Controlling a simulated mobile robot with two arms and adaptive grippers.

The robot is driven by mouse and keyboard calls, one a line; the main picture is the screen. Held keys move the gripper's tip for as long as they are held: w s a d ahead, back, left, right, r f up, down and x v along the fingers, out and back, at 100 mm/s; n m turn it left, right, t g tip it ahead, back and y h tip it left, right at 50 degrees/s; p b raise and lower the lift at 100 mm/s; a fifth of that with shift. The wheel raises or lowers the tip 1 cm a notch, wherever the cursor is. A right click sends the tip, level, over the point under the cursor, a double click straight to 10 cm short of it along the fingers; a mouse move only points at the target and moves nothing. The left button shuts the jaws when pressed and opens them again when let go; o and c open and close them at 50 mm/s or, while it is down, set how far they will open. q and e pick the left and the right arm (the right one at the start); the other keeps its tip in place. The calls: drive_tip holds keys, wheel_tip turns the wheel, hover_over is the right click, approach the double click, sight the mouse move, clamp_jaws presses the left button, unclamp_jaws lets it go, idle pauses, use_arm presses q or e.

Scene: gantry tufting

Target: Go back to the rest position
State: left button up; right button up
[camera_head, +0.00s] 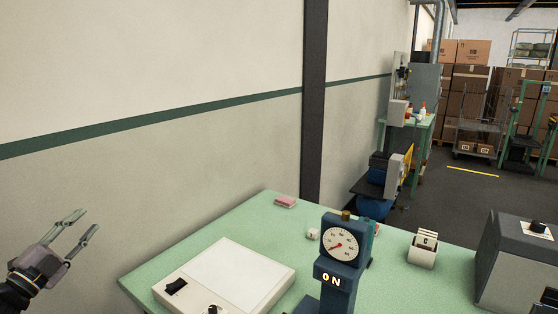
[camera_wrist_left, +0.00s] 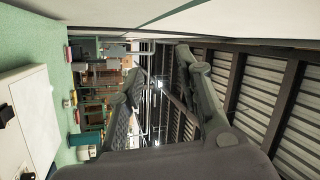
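My left gripper (camera_head: 86,222) is at the lower left of the head view, in front of the pale wall and left of the green table (camera_head: 255,222). Its two fingers are apart with nothing between them. In the left wrist view the same gripper (camera_wrist_left: 155,72) shows its fingers spread, with only the distant room seen between them. My right gripper is in neither view.
On the table are a white panel box (camera_head: 232,272), a blue gauge stand (camera_head: 341,271) reading ON, a card holder (camera_head: 423,252), a pink block (camera_head: 285,202) and a grey box (camera_head: 515,262). Cardboard boxes (camera_head: 470,90) stand far back. Floor (camera_head: 460,205) beyond the table is open.

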use_arm(q)
drive_tip(key=a+f+n+g+y, duration=0.3)
drive_tip(key=a+f+n+y, duration=0.5)
drive_tip(key=a+n+y, duration=0.25)
drive_tip(key=s+d+f+n+g, duration=0.15)
drive_tip(key=s+f, duration=0.25)
drive_tip(key=f, duration=0.9)
drive_tip(key=s+d+f+g+h, duration=0.1)
drive_tip(key=s+d+f+g, duration=0.3)
drive_tip(key=f, duration=0.9)
drive_tip(key=s+f+n+g, duration=0.15)
drive_tip(key=s+f, duration=0.35)
drive_tip(key=f, duration=0.9)
drive_tip(key=s+d+f+g+h, duration=0.1)
drive_tip(key=s+d+f+g, duration=0.2)
drive_tip(key=s+d+f, duration=0.6)
drive_tip(key=s+d+f+g+h, duration=0.15)
drive_tip(key=s+d+f, duration=0.25)
drive_tip(key=s+f, duration=0.7)
drive_tip(key=s+d+f+g, duration=0.2)
drive_tip(key=s+d, duration=0.5)
drive_tip(key=s, duration=0.4)
drive_tip(key=s+d+f+n+g+h, duration=0.1)
drive_tip(key=s+d+f+g, duration=0.2)
drive_tip(key=s+d, duration=0.4)
drive_tip(key=s+f, duration=0.1)
drive_tip(key=s, duration=0.3)
drive_tip(key=shift+s, duration=0.25)
